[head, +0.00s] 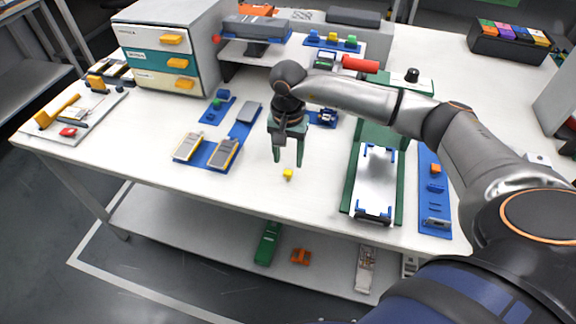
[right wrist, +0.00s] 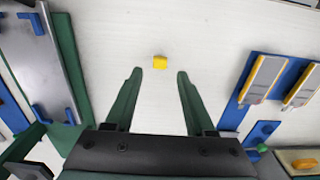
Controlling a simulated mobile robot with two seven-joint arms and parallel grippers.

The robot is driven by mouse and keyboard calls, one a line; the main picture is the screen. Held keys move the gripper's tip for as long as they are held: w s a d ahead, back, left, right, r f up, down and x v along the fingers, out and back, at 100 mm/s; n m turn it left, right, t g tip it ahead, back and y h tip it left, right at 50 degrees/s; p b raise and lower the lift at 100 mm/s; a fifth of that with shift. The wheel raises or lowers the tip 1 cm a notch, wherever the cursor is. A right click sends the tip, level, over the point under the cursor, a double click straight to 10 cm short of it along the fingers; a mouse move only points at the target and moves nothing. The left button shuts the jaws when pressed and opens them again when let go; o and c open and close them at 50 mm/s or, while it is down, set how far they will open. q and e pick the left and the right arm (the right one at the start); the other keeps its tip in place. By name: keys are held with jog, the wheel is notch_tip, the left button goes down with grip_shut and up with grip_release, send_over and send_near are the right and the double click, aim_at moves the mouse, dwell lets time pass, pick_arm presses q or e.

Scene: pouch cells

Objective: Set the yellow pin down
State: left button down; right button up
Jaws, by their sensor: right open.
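The yellow pin (head: 288,174) is a small yellow block lying on the bare white table, near the front middle. It also shows in the right wrist view (right wrist: 160,62), just past the fingertips and centred between them. My right gripper (head: 288,164) points down above the table close to the pin, its two green fingers spread apart with nothing between them. In the right wrist view the gripper (right wrist: 155,74) is open and apart from the pin. My left gripper is in neither view.
Blue trays with grey, yellow-edged cells (head: 222,154) lie left of the gripper. A green fixture with a metal plate (head: 374,186) and a blue strip (head: 435,226) lie to the right. A drawer cabinet (head: 158,62) stands at back left. The white table around the pin is clear.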

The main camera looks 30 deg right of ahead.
aim_at(288, 172)
notch_tip(288, 172, up, 7)
jog(key=s+a+f+m+g+y, duration=0.1)
jog(key=s+a+f+m+y, duration=0.3)
jog(key=a, duration=0.7)
jog(key=s+a+r+m+g+y, duration=0.1)
jog(key=s+a+y, duration=0.2)
jog(key=a+y, duration=0.55)
jog(key=a+r+m+t+y, duration=0.55)
jog(key=a+m, duration=0.35)
jog(key=m, duration=0.3)
jog(key=w+d+f+m+t+h, duration=0.2)
jog(key=d+f+m+t+h, duration=0.35)
jog(key=m, duration=0.85)
jog(key=w+d+f+m+t+h, duration=0.1)
jog(key=d+f+m+t+h, duration=0.5)
jog(key=m, duration=0.8)
jog(key=s+d+f+m+g+h, duration=0.2)
jog(key=s+f+m+g, duration=0.1)
jog(key=s+f+m, duration=0.4)
jog(key=s+d+f+m+g+h, duration=0.2)
jog(key=s+d+f+m, duration=0.1)
jog(key=s+f+m, duration=0.4)
notch_tip(288, 172, down, 3)
jog(key=shift+s+d+f+m+g, duration=0.1)
jog(key=shift+s+d+m+g, duration=0.05)
jog(key=shift+s+m+g, duration=0.3)
